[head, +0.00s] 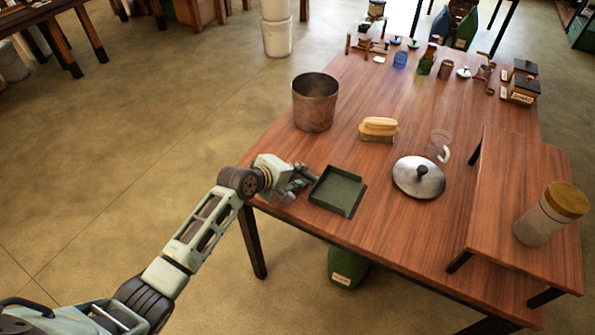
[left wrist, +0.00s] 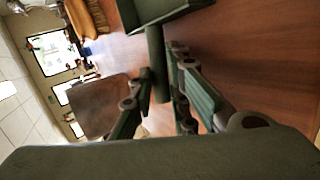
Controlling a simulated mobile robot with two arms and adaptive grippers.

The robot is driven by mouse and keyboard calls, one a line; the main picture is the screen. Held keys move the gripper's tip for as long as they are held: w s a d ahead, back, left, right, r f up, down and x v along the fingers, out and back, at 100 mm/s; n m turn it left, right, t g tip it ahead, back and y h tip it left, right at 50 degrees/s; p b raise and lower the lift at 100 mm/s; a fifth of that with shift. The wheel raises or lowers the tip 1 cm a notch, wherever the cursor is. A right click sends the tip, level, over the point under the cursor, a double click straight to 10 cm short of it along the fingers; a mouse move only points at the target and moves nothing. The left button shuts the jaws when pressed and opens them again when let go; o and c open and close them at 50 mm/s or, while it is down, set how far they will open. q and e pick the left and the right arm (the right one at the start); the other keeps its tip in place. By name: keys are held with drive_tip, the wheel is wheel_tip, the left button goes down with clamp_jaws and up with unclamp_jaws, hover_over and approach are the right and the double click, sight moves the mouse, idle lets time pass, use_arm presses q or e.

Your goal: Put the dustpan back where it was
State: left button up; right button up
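The dark green dustpan (head: 338,190) is at the near left edge of the wooden table, its handle pointing left to my left gripper (head: 301,180). I cannot tell whether the pan rests on the table or is slightly raised. In the left wrist view the dustpan (left wrist: 170,8) is at the top and its handle (left wrist: 157,60) runs down between the fingers of my left gripper (left wrist: 158,72). Both fingertips lie against the handle, so the gripper looks shut on it. My right gripper is not in view.
A metal bucket (head: 315,103), a yellow-topped brush (head: 378,129), a pot lid (head: 418,178) and a clear glass (head: 438,144) stand on the table (head: 385,225). A raised shelf (head: 495,190) with a jar (head: 549,215) is at right. Table space right of the pan is clear.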

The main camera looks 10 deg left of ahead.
use_arm(q)
drive_tip(key=shift+o, duration=0.6)
drive_tip(key=shift+r, duration=0.2)
drive_tip(key=v, duration=1.2)
